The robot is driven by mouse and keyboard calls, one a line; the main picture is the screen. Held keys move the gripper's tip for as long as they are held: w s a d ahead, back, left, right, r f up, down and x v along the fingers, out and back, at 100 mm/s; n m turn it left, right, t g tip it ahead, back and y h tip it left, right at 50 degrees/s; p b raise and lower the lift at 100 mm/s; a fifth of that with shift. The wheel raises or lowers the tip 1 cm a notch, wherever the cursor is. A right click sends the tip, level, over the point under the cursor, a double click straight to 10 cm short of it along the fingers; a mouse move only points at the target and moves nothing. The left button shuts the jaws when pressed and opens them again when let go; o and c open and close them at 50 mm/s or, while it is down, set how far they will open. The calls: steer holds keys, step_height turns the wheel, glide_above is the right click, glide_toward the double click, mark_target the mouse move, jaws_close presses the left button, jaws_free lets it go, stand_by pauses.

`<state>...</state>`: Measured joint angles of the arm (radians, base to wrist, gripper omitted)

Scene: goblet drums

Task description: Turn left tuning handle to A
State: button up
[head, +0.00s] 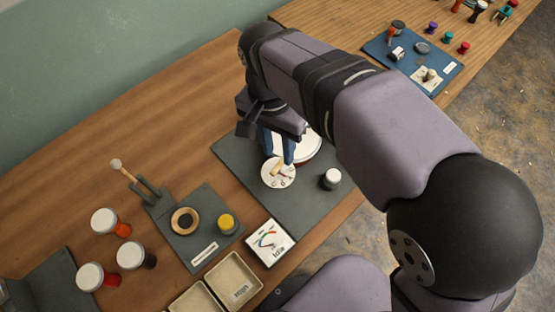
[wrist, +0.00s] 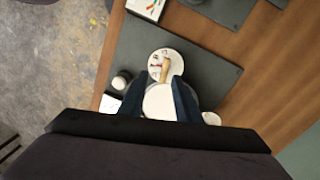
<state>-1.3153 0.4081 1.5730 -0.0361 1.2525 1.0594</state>
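A round white dial (head: 278,173) with small dark letters stands on the dark grey mat (head: 235,147); it also shows in the wrist view (wrist: 155,56). The letters are too small to read surely. A tan wooden handle (wrist: 164,72) lies across the dial. My gripper (head: 278,160) is open, with its two blue fingers over the dial's far side. In the wrist view its fingertips (wrist: 160,78) are apart on either side of the handle's near end. I cannot tell whether they touch it. A white drumhead (wrist: 158,102) shows between the fingers and is partly hidden.
A white-topped dark knob (head: 331,178) stands right of the dial. A gauge card (head: 269,243) and a beige tray (head: 235,279) are at the front. Several white-topped drums (head: 103,220) stand at left. The wooden table behind the mat is clear.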

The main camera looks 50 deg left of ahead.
mark_target(278, 166)
steer(key=shift+w+a+m, duration=0.1)
steer(key=shift+a+m, duration=0.2)
steer(key=shift+a, duration=0.15)
steer(key=shift+d+f+p, duration=0.15)
steer(key=shift+f+p, duration=0.15)
steer(key=shift+f, duration=1.55)
steer(key=shift+d+f+p, duration=0.1)
steer(key=shift+f+p, duration=0.2)
steer(key=shift+f, duration=1.55)
jaws_close()
